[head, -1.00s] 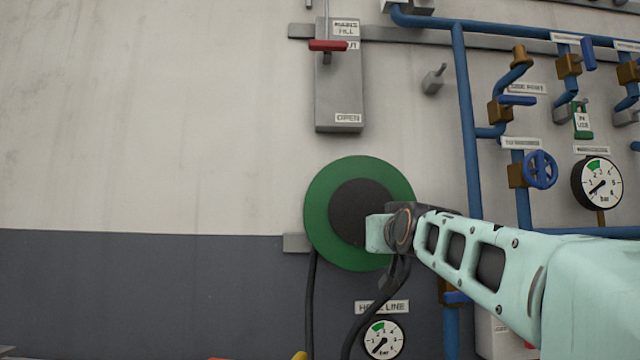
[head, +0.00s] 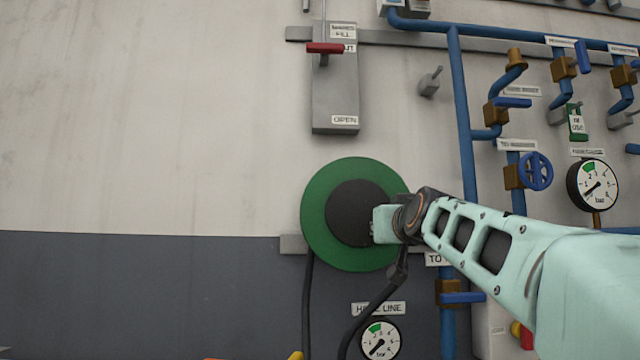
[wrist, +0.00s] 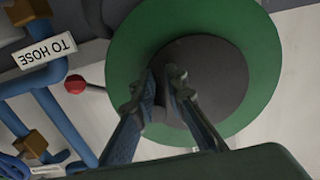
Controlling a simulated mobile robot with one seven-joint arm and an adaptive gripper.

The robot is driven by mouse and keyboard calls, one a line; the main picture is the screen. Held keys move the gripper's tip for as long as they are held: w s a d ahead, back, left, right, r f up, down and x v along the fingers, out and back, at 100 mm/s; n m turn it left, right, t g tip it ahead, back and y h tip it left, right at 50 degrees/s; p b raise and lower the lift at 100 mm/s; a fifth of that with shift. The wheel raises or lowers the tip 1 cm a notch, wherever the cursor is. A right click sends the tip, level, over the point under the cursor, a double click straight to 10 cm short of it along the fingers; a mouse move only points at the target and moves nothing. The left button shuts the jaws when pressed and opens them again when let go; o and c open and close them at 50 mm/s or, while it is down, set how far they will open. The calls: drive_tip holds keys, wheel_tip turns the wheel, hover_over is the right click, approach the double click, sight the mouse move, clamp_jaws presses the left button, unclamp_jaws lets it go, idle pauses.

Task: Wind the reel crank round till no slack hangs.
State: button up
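The reel is a green disc (head: 325,245) with a dark round hub (head: 350,212) on the wall. The disc (wrist: 247,95) and hub (wrist: 225,75) also fill much of the wrist view. My gripper (head: 378,224) is at the hub's right edge. In the wrist view its two fingers (wrist: 163,82) are close together over the hub, with a dark narrow gap or part between them. No crank shows clearly there; my fingers may hide it. A black hose (head: 307,305) hangs below the reel's left side. Another black line (head: 370,312) curves down from under my wrist; its upper end is unclear.
A red knob (wrist: 75,84) on a thin rod sticks out beside the disc. Blue pipes (head: 463,120) with valves stand to the right. A gauge (head: 380,340) is below the reel, and a grey panel with a red handle (head: 325,48) above. The left wall is bare.

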drive_tip(key=o, duration=0.8)
drive_tip(key=shift+a, duration=0.1)
drive_tip(key=s+b, duration=0.1)
drive_tip(key=s, duration=0.8)
drive_tip(key=shift+b, duration=0.35)
